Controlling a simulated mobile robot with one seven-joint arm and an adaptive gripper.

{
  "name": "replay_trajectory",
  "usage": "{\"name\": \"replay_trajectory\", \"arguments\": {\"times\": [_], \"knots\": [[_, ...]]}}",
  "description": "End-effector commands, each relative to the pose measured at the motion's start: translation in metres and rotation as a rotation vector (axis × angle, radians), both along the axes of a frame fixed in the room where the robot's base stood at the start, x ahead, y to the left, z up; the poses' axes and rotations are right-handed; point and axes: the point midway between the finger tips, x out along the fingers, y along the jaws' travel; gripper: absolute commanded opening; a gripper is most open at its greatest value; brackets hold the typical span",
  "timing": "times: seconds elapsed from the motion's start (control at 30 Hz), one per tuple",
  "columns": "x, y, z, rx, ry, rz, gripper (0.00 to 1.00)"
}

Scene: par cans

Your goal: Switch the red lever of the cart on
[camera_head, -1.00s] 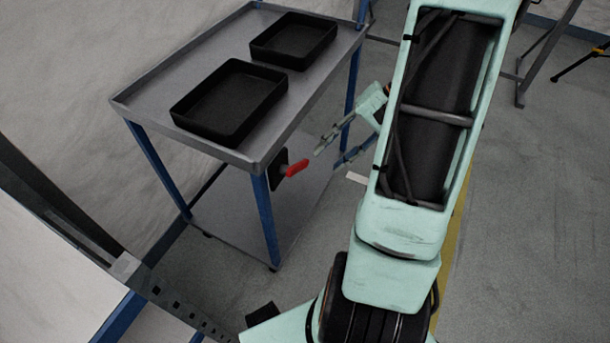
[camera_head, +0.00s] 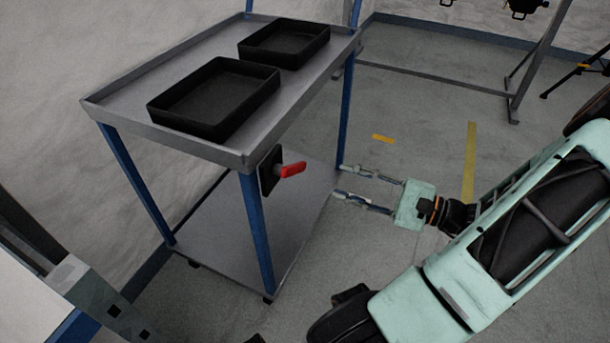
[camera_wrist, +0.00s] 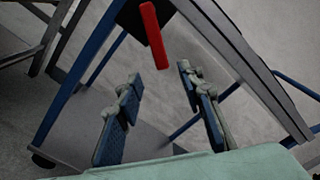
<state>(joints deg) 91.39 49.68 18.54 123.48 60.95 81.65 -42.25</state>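The cart (camera_head: 190,148) has a grey top tray, blue legs and a lower shelf. Its red lever (camera_head: 292,170) sticks out to the right from a black plate (camera_head: 269,172) below the top's near right corner. In the wrist view the red lever (camera_wrist: 154,36) shows above and between my fingers, apart from them. My gripper (camera_head: 339,181) is open and empty, to the right of the lever and about level with it in the picture, fingers pointing left at the cart. The wrist view also shows the two fingers (camera_wrist: 160,86) spread apart.
Two black bins, a near one (camera_head: 214,98) and a far one (camera_head: 284,43), stand on the cart top. The cart's near right leg (camera_head: 257,230) is close below the lever. A dark metal stand (camera_head: 520,90) is at the back right.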

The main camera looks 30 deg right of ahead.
Motion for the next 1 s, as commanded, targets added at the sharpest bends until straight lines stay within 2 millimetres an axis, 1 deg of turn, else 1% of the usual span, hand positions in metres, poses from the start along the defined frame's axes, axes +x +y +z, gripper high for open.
{"name": "replay_trajectory", "arguments": {"times": [0.17,0.4,0.6,0.77,1.0], "knots": [[0.017,0.015,-0.001,0.001,-0.001,0.004,0.35],[0.054,0.043,-0.002,-0.002,0.001,0.005,0.35],[0.076,0.06,-0.001,-0.002,0.0,0.003,0.35],[0.082,0.065,-0.001,-0.002,0.002,0.002,0.35],[0.083,0.065,0.0,-0.002,0.002,0.002,0.35]]}}
